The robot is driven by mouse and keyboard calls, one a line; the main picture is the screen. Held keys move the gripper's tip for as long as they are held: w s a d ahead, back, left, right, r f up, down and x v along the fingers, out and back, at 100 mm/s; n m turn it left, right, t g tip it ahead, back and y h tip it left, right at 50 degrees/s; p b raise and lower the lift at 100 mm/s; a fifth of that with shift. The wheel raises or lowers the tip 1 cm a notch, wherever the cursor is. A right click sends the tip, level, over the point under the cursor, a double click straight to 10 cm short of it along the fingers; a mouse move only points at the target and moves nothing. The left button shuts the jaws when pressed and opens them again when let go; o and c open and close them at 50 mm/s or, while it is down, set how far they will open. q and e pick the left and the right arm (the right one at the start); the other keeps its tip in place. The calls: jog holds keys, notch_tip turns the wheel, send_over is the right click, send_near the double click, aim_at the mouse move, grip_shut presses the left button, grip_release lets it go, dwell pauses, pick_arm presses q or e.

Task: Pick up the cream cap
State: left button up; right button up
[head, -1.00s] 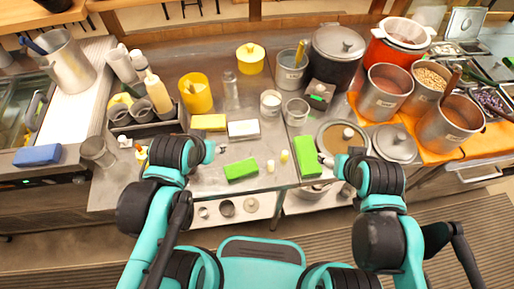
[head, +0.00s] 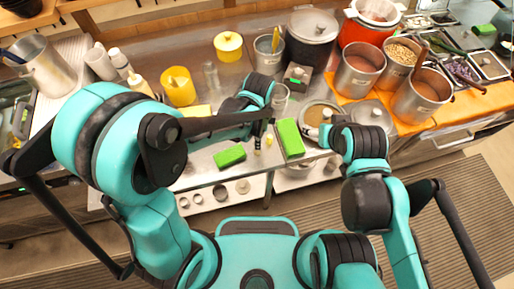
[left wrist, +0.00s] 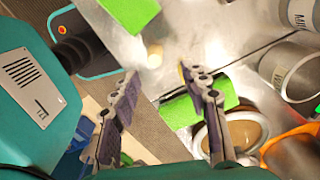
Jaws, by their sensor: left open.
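The cream cap (left wrist: 154,55), a small pale cylinder, stands on the steel counter in the left wrist view. It lies just past the fingertips of my left gripper (left wrist: 160,74), roughly between them and apart from both. That gripper is open and empty. In the head view my left gripper (head: 263,133) is over the counter's front part, and its fingers partly hide the small caps there. A yellow cap (left wrist: 185,73) shows partly behind one finger in the left wrist view. My right gripper (head: 327,128) is beside the pot at the right; its fingers are too unclear to read.
A green block (head: 229,156) lies left of the caps and another green block (head: 290,138) lies right of them. A round pot (head: 312,115) sits close on the right. Metal containers (head: 268,55) stand behind. The counter's front edge is near.

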pick_arm(q)
jog(key=f, duration=0.2)
jog(key=f+b, duration=0.1)
jog(key=f, duration=0.1)
jog(key=f+b, duration=0.1)
jog(key=f, duration=0.1)
jog(key=shift+s+a, duration=0.15)
jog(key=shift+s, duration=0.25)
jog(key=shift+f, duration=0.4)
jog(key=shift+c, duration=0.3)
jog(key=c, duration=0.7)
